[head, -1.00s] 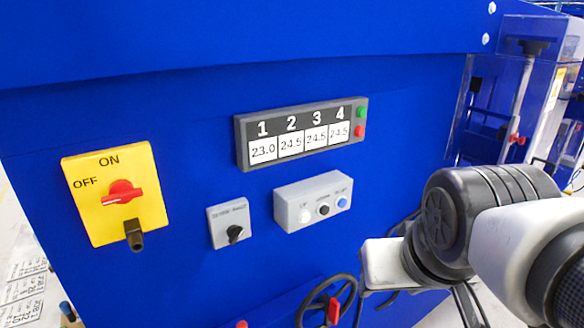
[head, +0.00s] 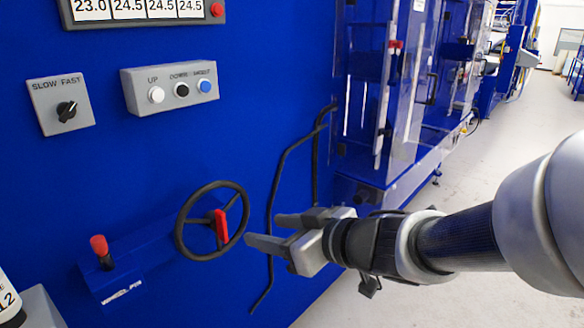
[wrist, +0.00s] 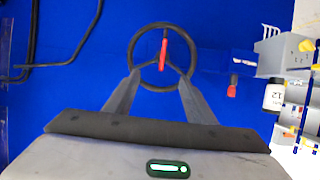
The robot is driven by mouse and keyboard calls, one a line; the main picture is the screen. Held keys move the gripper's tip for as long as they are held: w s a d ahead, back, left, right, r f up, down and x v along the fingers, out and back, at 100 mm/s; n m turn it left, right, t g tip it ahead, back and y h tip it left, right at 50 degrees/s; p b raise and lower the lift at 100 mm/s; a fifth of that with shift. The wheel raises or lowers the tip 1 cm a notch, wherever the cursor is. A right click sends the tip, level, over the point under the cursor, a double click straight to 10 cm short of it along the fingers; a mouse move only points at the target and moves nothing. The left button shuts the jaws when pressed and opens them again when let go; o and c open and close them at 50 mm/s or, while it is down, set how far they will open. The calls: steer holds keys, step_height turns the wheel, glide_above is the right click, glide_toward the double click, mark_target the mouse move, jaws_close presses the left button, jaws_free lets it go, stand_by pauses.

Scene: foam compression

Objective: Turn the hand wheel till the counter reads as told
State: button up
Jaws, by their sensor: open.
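The black hand wheel (head: 181,221) is mounted on the blue panel, with a red handle (head: 221,227) on its right side in the head view. The wheel also shows ahead of my fingers in the wrist view (wrist: 133,52). My gripper (head: 263,229) is open and empty just right of the wheel, its fingers spread and pointing toward it. In the wrist view the fingertips lie over the wheel's near side, either side of the red handle; contact cannot be told. The counter (head: 137,10) is cut off at the top of the head view; it reads 23.0, 24.5, 24.5, 24.5.
A red-topped knob (head: 99,245) stands left of the wheel. Above are a SLOW/FAST switch (head: 60,104) and a button box (head: 170,88). Black cables (head: 273,190) hang right of the wheel. A clear-doored cabinet (head: 390,90) stands behind, with open floor to the right.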

mark_target(225, 225)
steer(key=p+x, duration=0.1)
steer(key=x, duration=1)
steer(key=p+x, duration=0.1)
steer(key=x, duration=0.5)
steer(key=shift+s+a+f+p, duration=0.1)
steer(key=shift+s+a+p, duration=0.05)
steer(key=shift+a+p, duration=0.25)
jaws_close()
